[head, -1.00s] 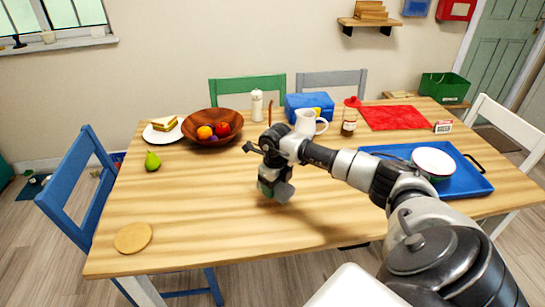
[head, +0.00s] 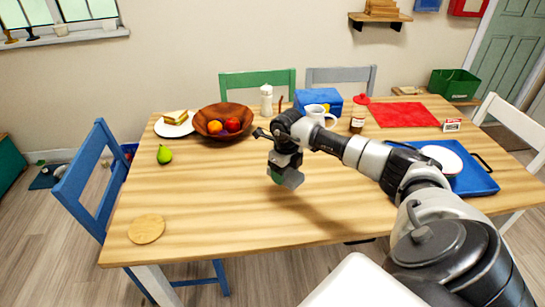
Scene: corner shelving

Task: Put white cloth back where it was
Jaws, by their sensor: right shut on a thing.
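No white cloth can be made out in the head view. My right gripper (head: 284,175) points down over the middle of the wooden table (head: 215,220). It is shut on a small grey-and-green thing (head: 291,180), mostly hidden by the gripper, so I cannot tell what it is. It appears a little above the tabletop, with a shadow to its lower right. My left gripper is out of view.
A brown fruit bowl (head: 222,117), white mug (head: 318,112), sauce bottle (head: 359,115) and blue box (head: 318,98) stand behind the gripper. A blue tray (head: 475,182) lies right, partly behind my arm. A round wooden coaster (head: 147,229) lies front left; the table's front middle is clear.

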